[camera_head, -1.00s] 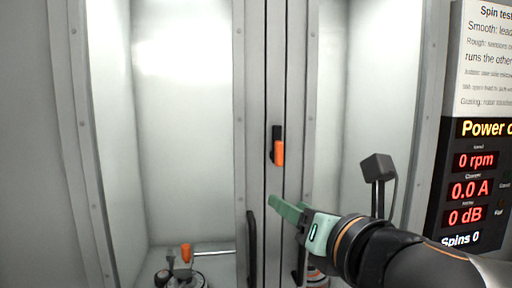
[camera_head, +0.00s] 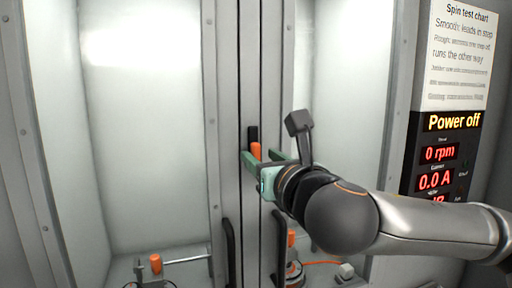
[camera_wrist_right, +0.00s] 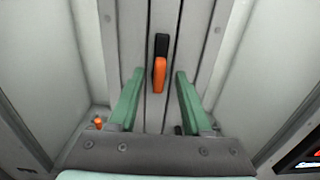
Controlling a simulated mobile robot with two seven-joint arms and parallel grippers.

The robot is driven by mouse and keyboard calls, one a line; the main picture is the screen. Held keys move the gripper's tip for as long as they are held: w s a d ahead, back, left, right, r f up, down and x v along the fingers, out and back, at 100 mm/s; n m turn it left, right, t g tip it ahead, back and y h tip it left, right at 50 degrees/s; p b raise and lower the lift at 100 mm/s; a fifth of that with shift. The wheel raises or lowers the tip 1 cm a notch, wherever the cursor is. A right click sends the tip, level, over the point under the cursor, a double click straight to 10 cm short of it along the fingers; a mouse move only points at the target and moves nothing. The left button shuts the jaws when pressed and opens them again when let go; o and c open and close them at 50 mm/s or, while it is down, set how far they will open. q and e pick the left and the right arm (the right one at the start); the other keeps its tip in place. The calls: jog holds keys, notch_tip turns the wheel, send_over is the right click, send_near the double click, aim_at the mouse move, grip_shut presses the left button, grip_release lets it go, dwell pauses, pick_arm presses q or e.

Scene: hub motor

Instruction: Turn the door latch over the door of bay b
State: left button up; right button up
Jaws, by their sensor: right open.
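The door latch, an orange handle (camera_head: 256,149) with a black upper part (camera_head: 252,134), sits upright on the grey post between the two glazed bays. Its orange end points down. My right gripper (camera_head: 260,156) is open at the latch, one finger on each side of the orange handle. In the right wrist view the orange handle (camera_wrist_right: 159,75) shows between the two green fingers (camera_wrist_right: 160,88), with a gap on both sides. The lower part of the handle is hidden by the gripper in the head view. My left gripper is not in view.
Dark vertical door handles (camera_head: 229,250) stand below the latch, the right one partly hidden. Orange-topped hardware (camera_head: 155,264) lies in the left bay, more (camera_head: 291,238) in the right. A display panel (camera_head: 440,165) reading "Power off" is at the right.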

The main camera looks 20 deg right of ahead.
aim_at(258, 154)
jog(key=shift+w+a, duration=0.1)
jog(key=shift+w, duration=1.65)
grip_shut()
